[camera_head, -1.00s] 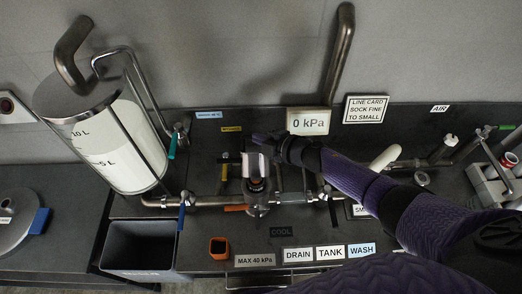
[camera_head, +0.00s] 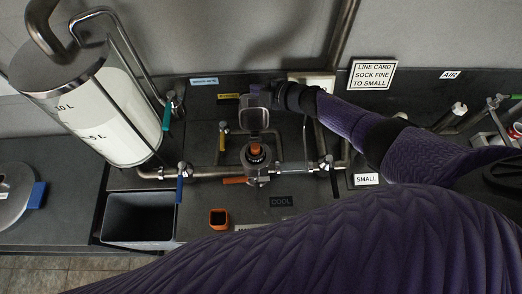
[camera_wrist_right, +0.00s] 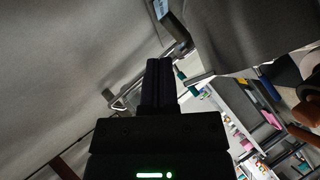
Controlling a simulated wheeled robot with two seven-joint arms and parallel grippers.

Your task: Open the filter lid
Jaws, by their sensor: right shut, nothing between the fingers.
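The filter (camera_head: 257,172) is a small round metal housing in the pipe line, at the middle of the head view. Its lid (camera_head: 254,121) is swung up and stands behind the housing mouth. The mouth is uncovered and shows an orange-brown top with a dark ring inside. My right gripper (camera_head: 262,90) is shut and empty at the lid's upper edge; I cannot tell whether it touches. In the right wrist view its dark fingers (camera_wrist_right: 158,68) are together, and the filter does not show there. My left gripper is not in view.
A tall clear-walled tank (camera_head: 100,118) of white liquid stands at left, above a grey bin (camera_head: 140,218). Blue (camera_head: 180,188), yellow (camera_head: 223,128) and black (camera_head: 333,182) valve handles surround the filter. My purple arm covers the lower right.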

